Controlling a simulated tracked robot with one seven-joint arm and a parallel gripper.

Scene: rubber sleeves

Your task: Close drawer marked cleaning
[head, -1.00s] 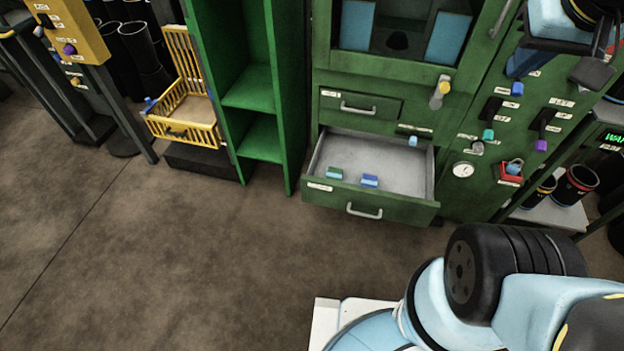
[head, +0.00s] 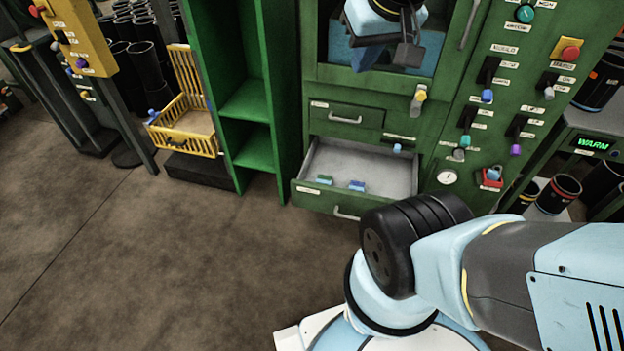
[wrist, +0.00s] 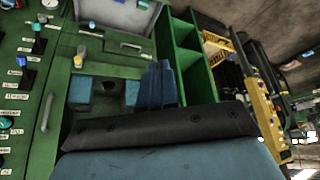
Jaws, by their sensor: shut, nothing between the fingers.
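The lower drawer (head: 312,197) of the green cabinet stands pulled open in the head view, its front label too small to read. Its handle (head: 346,214) is partly hidden behind my arm. The open drawer also shows at the top of the wrist view (wrist: 112,14). My gripper (head: 408,55) is shut and empty, in front of the cabinet's upper recess, above and apart from the open drawer.
A panel of knobs and switches (head: 510,90) is right of the drawers. A knob with a yellow top (head: 418,100) sticks out above the drawer. Green shelves (head: 250,105) and a yellow basket (head: 185,135) stand left. The floor (head: 150,260) in front is clear.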

